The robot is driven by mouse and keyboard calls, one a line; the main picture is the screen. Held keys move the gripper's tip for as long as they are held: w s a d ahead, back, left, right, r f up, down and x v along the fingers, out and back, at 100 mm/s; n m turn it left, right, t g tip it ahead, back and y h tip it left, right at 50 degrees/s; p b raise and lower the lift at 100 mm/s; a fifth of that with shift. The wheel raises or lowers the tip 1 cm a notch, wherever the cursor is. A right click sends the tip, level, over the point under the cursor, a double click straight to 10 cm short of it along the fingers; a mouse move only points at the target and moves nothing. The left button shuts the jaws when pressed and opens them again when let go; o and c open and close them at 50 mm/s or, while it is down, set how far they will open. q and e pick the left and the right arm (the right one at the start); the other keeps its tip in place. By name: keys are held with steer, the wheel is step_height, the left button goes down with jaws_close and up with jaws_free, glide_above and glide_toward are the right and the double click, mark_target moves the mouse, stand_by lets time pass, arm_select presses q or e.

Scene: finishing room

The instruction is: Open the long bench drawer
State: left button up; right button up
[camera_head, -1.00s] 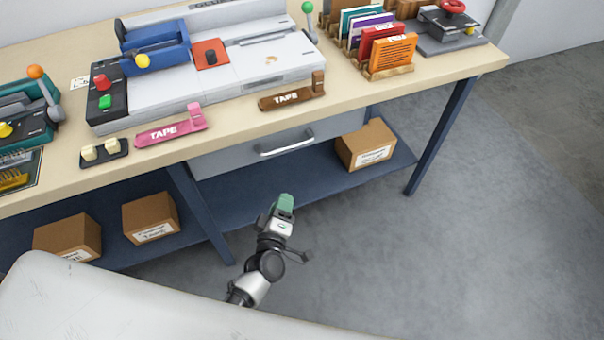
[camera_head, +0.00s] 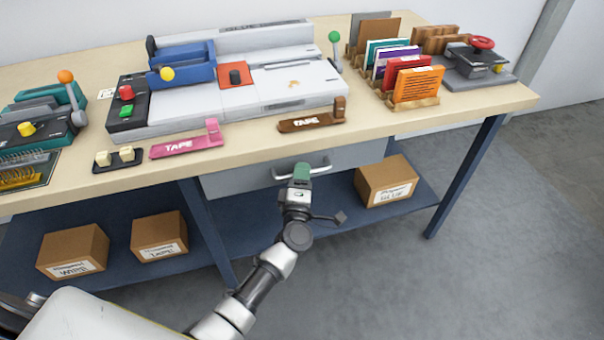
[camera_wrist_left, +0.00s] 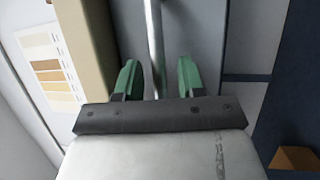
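The long bench drawer (camera_head: 235,180) has a plain grey front under the bench top and looks closed. Its silver bar handle (camera_head: 321,166) is partly hidden behind my left gripper (camera_head: 301,172). In the left wrist view the handle (camera_wrist_left: 155,35) runs between the two green fingertips of the left gripper (camera_wrist_left: 159,68). The fingers are open, one on each side of the bar, with gaps showing. The drawer front (camera_wrist_left: 190,30) lies beyond them. My right gripper is not in view.
The bench top (camera_head: 250,135) overhangs the drawer, with a pink tape holder (camera_head: 185,147) and brown tape holder (camera_head: 312,122) near its edge. Below, a blue shelf (camera_head: 255,225) holds cardboard boxes, one (camera_head: 388,180) right of the gripper. Floor in front is clear.

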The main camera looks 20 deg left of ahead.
arm_select(q)
steer(key=shift+w+a+r, duration=0.1)
steer(key=shift+w, duration=0.25)
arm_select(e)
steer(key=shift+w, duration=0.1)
arm_select(q)
steer(key=shift+c, duration=0.4)
jaws_close()
